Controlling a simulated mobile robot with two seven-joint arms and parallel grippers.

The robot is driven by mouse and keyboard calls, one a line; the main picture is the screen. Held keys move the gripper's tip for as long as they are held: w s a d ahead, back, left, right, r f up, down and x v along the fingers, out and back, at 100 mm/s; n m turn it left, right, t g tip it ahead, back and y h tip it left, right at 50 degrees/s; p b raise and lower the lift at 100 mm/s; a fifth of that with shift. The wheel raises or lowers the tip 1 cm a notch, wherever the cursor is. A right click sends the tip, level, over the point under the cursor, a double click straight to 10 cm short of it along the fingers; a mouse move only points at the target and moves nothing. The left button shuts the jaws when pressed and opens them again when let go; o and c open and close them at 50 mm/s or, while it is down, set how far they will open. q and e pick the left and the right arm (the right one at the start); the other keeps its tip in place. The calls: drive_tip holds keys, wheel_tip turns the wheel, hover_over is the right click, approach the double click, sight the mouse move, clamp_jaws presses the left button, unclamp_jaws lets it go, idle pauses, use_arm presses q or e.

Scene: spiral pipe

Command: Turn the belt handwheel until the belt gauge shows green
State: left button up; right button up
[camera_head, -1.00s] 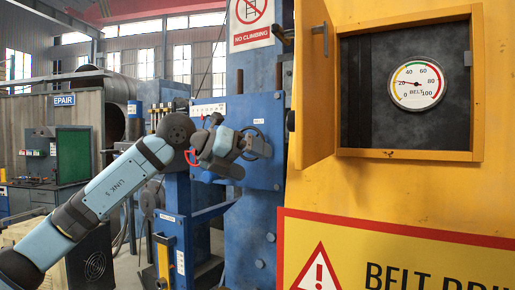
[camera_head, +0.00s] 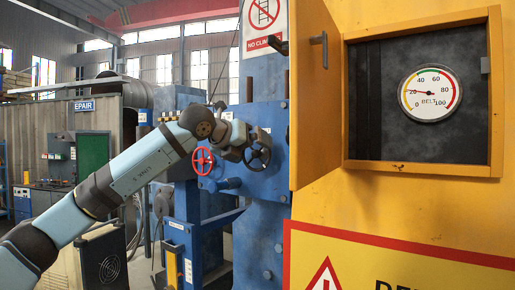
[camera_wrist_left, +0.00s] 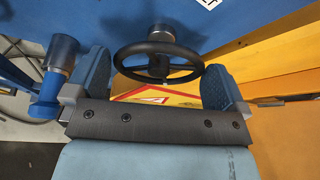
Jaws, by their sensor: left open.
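The belt gauge (camera_head: 430,93) is a round white dial with coloured arcs, seen through the open yellow cabinet. The black belt handwheel (camera_head: 258,155) is on the blue panel. My left gripper (camera_head: 248,151) is at this wheel. In the left wrist view the handwheel (camera_wrist_left: 158,50) lies between the two blue fingers of my open left gripper (camera_wrist_left: 158,88), one at each side of its rim. I cannot tell whether they touch it. My right gripper is not in view.
A red handwheel (camera_head: 203,160) is just left of the black one. The yellow cabinet door (camera_head: 315,95) stands open to the right of the wheel.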

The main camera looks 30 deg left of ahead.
sight(254, 150)
use_arm(q)
drive_tip(key=shift+x, duration=1.5)
drive_tip(key=shift+c, duration=0.2)
drive_tip(key=c, duration=0.4)
drive_tip(key=shift+c, duration=0.2)
